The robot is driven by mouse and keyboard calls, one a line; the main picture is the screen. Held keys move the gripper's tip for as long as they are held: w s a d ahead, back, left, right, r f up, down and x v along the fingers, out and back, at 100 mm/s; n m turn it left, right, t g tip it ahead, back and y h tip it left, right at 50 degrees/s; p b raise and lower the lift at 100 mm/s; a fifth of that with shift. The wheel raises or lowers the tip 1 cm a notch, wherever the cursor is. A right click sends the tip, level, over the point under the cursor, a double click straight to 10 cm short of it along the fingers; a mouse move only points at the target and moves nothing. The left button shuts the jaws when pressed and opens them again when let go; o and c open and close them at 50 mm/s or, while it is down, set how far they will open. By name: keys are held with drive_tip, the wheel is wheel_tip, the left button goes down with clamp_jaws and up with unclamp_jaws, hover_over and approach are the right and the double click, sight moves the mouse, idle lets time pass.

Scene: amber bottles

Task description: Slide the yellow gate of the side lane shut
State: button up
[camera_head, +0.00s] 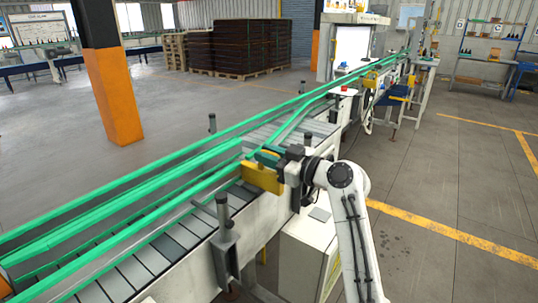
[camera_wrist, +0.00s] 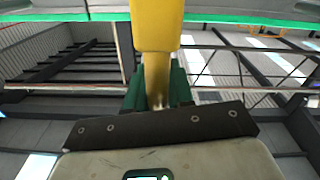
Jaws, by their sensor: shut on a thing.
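The yellow gate (camera_head: 261,179) is a flat yellow plate at the near side of the conveyor, by the green guide rails. My gripper (camera_head: 272,157) is at the plate's upper edge, at the end of my white arm. In the wrist view, the yellow part (camera_wrist: 156,25) runs down from the top edge and ends between the green fingers of my gripper (camera_wrist: 157,90). The fingers are closed around its narrower lower end. The lane behind my gripper is partly hidden.
The conveyor (camera_head: 160,258) runs from front left to back right, with green rails (camera_head: 120,192) above it. A dark post (camera_head: 224,215) stands on its near edge. An orange-based pillar (camera_head: 113,105) stands beyond. Open floor (camera_head: 440,190) lies to the right.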

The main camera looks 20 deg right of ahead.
sight(252, 164)
drive_tip(key=shift+d, duration=0.15)
clamp_jaws()
drive_tip(key=shift+r, duration=0.1)
drive_tip(key=b+x, duration=0.4)
drive_tip(key=x, duration=0.2)
drive_tip(key=shift+d+b, duration=0.1)
drive_tip(key=shift+b, duration=0.25)
drive_tip(key=shift+w+r, duration=0.2)
drive_tip(key=o, duration=0.5)
unclamp_jaws()
drive_tip(key=shift+w+f, duration=0.15)
drive_tip(key=shift+o, duration=0.4)
drive_tip(key=shift+f, duration=0.1)
